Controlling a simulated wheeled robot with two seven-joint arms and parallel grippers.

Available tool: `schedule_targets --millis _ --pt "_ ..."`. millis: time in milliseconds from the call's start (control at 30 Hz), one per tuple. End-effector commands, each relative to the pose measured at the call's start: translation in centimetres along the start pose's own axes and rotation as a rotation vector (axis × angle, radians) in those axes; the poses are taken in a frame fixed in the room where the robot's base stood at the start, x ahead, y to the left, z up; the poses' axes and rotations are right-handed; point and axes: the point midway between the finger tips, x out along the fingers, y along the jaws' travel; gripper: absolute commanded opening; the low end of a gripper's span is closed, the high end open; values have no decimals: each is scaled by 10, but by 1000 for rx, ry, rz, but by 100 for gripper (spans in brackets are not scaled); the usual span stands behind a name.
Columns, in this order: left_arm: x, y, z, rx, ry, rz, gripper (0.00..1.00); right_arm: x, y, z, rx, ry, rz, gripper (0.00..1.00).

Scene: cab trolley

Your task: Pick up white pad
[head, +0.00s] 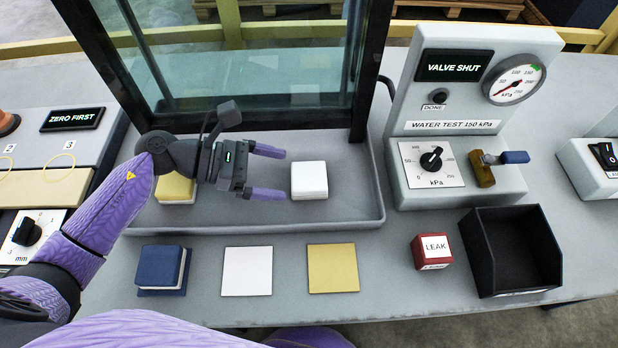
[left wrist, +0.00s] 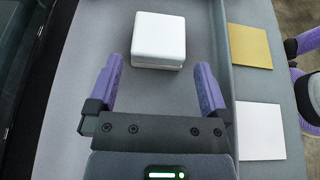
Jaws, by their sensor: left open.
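The white pad (head: 309,180) is a small rounded block lying in the grey tray (head: 340,215) in front of the glass pane. It also shows in the left wrist view (left wrist: 158,40), just beyond the fingertips. My left gripper (head: 278,173) is open and empty, reaching in from the left with its purple fingers pointing at the pad. In the left wrist view the fingers (left wrist: 158,75) are spread wider than the pad, with a small gap before it. My right gripper is not in view.
A yellow pad (head: 176,189) sits in the tray, partly under my left wrist. In front lie a blue pad (head: 162,268), a white square (head: 247,271) and a yellow square (head: 333,268). A red LEAK block (head: 431,251) and black bin (head: 510,250) stand right. The tray has a raised rim.

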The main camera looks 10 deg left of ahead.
Motion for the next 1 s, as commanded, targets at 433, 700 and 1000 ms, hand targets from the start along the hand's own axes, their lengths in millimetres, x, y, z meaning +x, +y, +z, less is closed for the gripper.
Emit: schedule_targets --millis 433,700,1000 --pt "38 1 -4 -1 1 -1 98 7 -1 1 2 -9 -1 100" --pt "38 1 -4 -1 1 0 41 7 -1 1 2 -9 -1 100" --pt "36 1 2 1 1 0 28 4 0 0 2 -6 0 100"
